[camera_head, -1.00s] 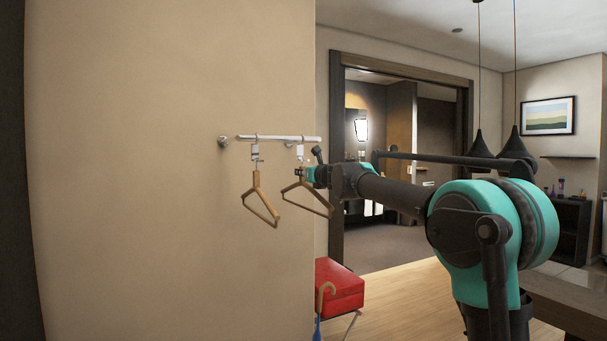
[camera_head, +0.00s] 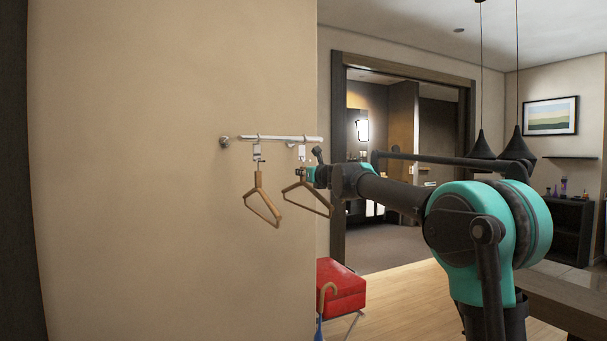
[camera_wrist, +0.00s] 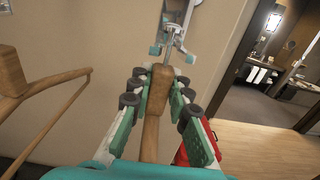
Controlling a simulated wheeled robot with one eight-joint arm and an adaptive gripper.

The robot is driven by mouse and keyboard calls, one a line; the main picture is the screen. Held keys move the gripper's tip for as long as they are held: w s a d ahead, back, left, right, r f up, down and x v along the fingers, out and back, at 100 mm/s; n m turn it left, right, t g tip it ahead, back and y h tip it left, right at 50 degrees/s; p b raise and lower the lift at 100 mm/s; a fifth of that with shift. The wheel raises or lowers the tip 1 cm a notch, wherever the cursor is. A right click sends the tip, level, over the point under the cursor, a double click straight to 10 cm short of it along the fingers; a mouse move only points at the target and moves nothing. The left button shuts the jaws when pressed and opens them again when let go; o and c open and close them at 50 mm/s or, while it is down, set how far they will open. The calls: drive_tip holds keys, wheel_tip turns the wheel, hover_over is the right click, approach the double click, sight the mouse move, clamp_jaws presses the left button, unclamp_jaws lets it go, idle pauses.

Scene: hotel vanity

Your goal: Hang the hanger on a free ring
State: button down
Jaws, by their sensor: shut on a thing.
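A wooden hanger (camera_head: 307,198) is in my gripper (camera_head: 302,174), just below the right part of a wall rail (camera_head: 285,138). In the wrist view my gripper (camera_wrist: 158,92) is shut on the hanger's wooden neck (camera_wrist: 152,120). The metal stem of this hanger points up toward a metal ring holder (camera_wrist: 178,30); whether the two are joined I cannot tell. A second wooden hanger (camera_head: 262,203) hangs from a ring holder (camera_head: 258,152) on the rail to the left. It also shows at the left of the wrist view (camera_wrist: 40,92).
The beige wall (camera_head: 150,180) is close behind the rail. A red-topped stool (camera_head: 341,285) and an umbrella-like handle (camera_head: 325,297) stand below at the wall's corner. Open wooden floor (camera_head: 410,300) and a doorway lie to the right.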

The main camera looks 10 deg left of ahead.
drive_tip(key=shift+f, duration=0.5)
idle(0.9)
drive_tip(key=c, duration=1.3)
unclamp_jaws()
drive_tip(key=shift+c, duration=0.2)
